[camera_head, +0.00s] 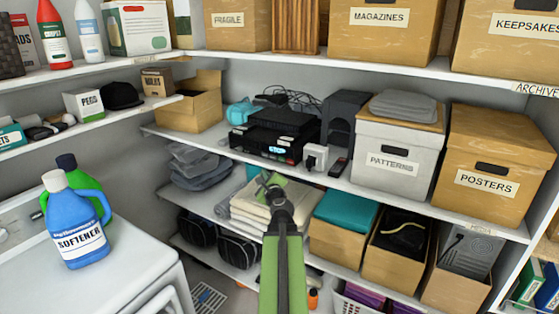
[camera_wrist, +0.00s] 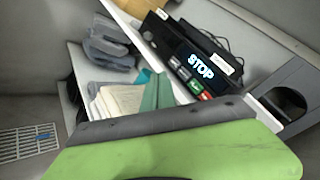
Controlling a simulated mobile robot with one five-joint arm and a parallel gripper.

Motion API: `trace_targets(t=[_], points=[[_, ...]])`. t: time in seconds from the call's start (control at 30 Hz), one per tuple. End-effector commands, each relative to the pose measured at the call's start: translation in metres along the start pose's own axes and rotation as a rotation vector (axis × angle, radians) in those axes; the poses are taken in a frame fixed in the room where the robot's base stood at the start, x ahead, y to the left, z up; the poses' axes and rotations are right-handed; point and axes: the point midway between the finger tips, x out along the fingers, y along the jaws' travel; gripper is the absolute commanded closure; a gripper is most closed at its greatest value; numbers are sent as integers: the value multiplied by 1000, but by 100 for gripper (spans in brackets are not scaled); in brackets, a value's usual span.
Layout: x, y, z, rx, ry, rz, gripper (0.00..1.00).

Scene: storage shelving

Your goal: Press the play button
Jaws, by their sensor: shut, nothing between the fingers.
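A black player (camera_head: 267,145) sits on the middle shelf, with a lit display on its front. In the wrist view the display (camera_wrist: 201,66) reads STOP. Below it is a row of small buttons, including a green button (camera_wrist: 196,86) and a red button (camera_wrist: 207,95); any play symbol is too small to read. My gripper (camera_head: 274,181) is shut and empty, in front of and below the player, before the folded towels. In the wrist view its green fingers (camera_wrist: 157,92) are apart from the buttons, to their lower left.
A white plug adapter (camera_head: 315,157) and a small dark remote (camera_head: 338,167) lie right of the player. A black speaker-like unit (camera_head: 345,119) stands behind them. Folded cream towels (camera_head: 262,212) lie on the shelf below. A washer with a blue softener bottle (camera_head: 73,225) is at left.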

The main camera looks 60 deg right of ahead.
Motion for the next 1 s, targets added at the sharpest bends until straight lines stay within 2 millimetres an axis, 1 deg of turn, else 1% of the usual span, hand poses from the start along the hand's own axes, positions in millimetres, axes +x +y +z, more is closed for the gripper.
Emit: trace_targets(t=[0.2,0.37,0.57,0.9,1.0], points=[[-1,-6,-7,0,8,-6,100],[4,-11,-12,0,11,-9,100],[20,-25,-26,1,14,-12,100],[53,-50,-52,0,15,-12,100],[58,-54,-56,1,14,-11,100]])
